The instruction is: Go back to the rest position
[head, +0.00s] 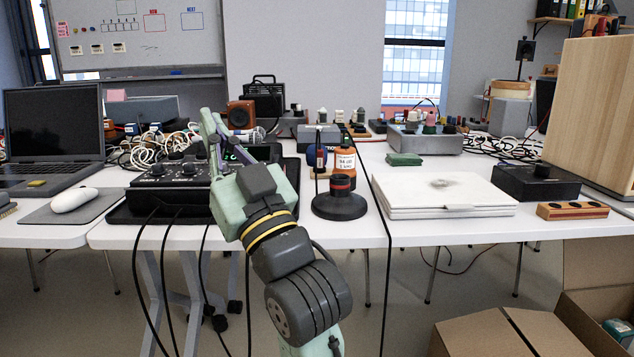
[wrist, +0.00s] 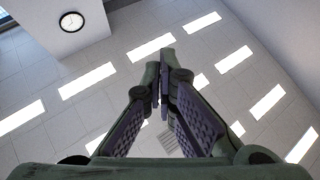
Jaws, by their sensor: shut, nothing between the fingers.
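My gripper (wrist: 160,75) is shut and empty in the wrist view, its two fingers meeting in front of the ceiling. In the head view my arm rises from the bottom centre, and my gripper (head: 208,118) points up and away in front of the black control box (head: 168,190). The gripper is narrow and partly merged with the clutter behind it there. The gap between it and the box cannot be told.
An open laptop (head: 50,130) and a white mouse (head: 73,199) are left. Cardboard boxes (head: 482,336) sit at lower right. Cables hang off the front edge.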

